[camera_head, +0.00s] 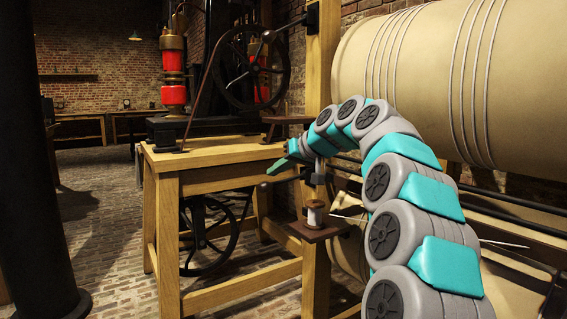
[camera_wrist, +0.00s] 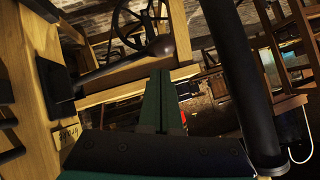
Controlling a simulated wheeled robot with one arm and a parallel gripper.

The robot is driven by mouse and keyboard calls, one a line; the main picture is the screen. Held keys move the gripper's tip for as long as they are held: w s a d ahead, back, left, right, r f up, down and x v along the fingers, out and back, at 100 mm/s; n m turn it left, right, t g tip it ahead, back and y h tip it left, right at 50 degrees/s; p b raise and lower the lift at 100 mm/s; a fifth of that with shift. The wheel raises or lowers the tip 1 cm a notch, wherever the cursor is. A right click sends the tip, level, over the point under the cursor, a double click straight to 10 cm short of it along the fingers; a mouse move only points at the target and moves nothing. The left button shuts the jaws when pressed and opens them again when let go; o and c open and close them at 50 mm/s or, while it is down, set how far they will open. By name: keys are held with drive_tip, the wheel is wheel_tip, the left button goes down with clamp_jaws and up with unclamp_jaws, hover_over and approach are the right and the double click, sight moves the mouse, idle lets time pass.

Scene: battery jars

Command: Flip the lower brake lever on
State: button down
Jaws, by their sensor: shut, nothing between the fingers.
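The lower brake lever (camera_head: 284,180) is a dark rod with a rounded end, reaching left from a black bracket (camera_head: 319,170) on the wooden post. What looks like the same lever (camera_wrist: 118,66) shows large in the wrist view, with its round knob (camera_wrist: 161,46) just beyond my fingertips. My gripper (camera_head: 275,168) is shut and empty, close above the lever's outer end in the head view. The green fingers (camera_wrist: 160,78) lie together in the wrist view; whether they touch the lever cannot be told. An upper lever (camera_head: 285,28) sits higher on the post.
A wooden table frame (camera_head: 215,155) with a flywheel (camera_head: 208,237) beneath stands to the left. A small shelf with a spool (camera_head: 314,213) is below the lever. A large tan drum (camera_head: 455,80) fills the right. A dark column (camera_head: 38,150) stands far left. A small label (camera_wrist: 65,136) is on the post.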

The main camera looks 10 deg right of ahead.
drive_tip(key=shift+a+f, duration=0.3)
drive_tip(key=shift+f, duration=0.35)
drive_tip(key=shift+f, duration=0.1)
wheel_tip(320, 180, down, 5)
drive_tip(key=n+h+b, duration=0.1)
drive_tip(key=h+b, duration=0.1)
drive_tip(key=b, duration=0.2)
drive_tip(key=shift+n+t, duration=0.3)
drive_tip(key=shift+r, duration=0.2)
